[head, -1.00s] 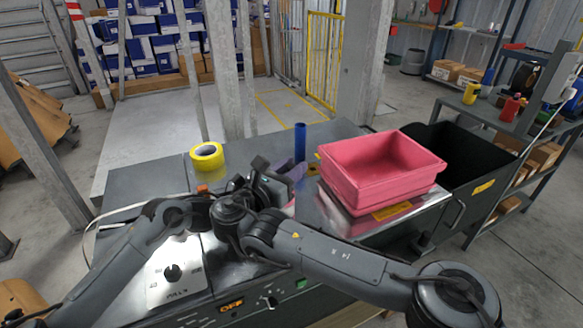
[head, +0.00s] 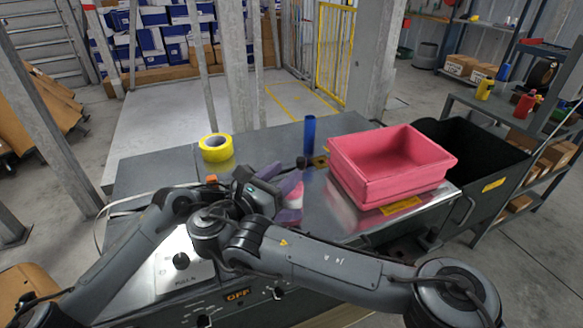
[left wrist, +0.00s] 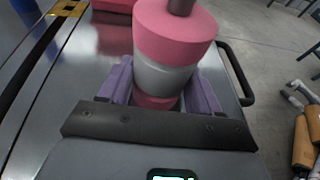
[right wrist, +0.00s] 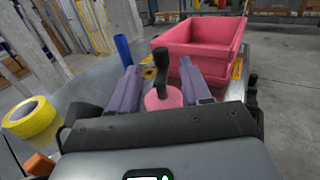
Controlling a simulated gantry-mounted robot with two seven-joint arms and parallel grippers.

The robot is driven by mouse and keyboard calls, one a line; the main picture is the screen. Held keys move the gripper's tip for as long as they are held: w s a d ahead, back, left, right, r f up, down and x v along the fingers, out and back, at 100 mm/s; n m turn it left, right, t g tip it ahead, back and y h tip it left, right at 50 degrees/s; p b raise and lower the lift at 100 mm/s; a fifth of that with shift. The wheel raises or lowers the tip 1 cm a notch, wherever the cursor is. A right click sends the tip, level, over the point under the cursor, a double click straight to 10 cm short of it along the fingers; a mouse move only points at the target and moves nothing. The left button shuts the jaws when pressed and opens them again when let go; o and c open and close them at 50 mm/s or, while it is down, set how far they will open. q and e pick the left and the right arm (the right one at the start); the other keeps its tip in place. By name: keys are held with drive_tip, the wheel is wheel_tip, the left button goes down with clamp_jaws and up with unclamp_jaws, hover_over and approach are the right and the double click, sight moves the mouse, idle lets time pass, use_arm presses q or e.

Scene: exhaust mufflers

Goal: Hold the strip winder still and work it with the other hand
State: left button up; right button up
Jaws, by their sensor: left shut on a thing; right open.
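The strip winder (left wrist: 175,35) is a pink and grey upright cylinder on the steel bench. My left gripper (left wrist: 160,82) is shut around its grey middle, with a purple finger on each side. The black crank handle (right wrist: 162,65) rises from the winder's pink top in the right wrist view. My right gripper (right wrist: 158,72) is open, with its purple fingers on either side of the handle and a gap to each.
A pink bin (head: 390,165) stands to the right on the bench, near the winder. A yellow tape roll (head: 215,148) and a blue cylinder (head: 309,134) stand behind. A black crate (head: 465,150) is at the far right.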

drive_tip(key=shift+s+a, duration=0.25)
drive_tip(key=shift+s, duration=0.1)
drive_tip(key=shift+o, duration=0.2)
drive_tip(key=s+a+r+n+y, duration=0.2)
drive_tip(key=s+a+n+y, duration=0.4)
drive_tip(key=y, duration=0.1)
drive_tip(key=n+y, duration=0.1)
drive_tip(key=y, duration=0.3)
approach(302, 160)
drive_tip(key=shift+g, duration=0.3)
drive_tip(key=shift+r+x, duration=0.15)
drive_tip(key=shift+x, duration=2.5)
drive_tip(key=shift+r+x, duration=0.1)
drive_tip(key=shift+x, duration=2.55)
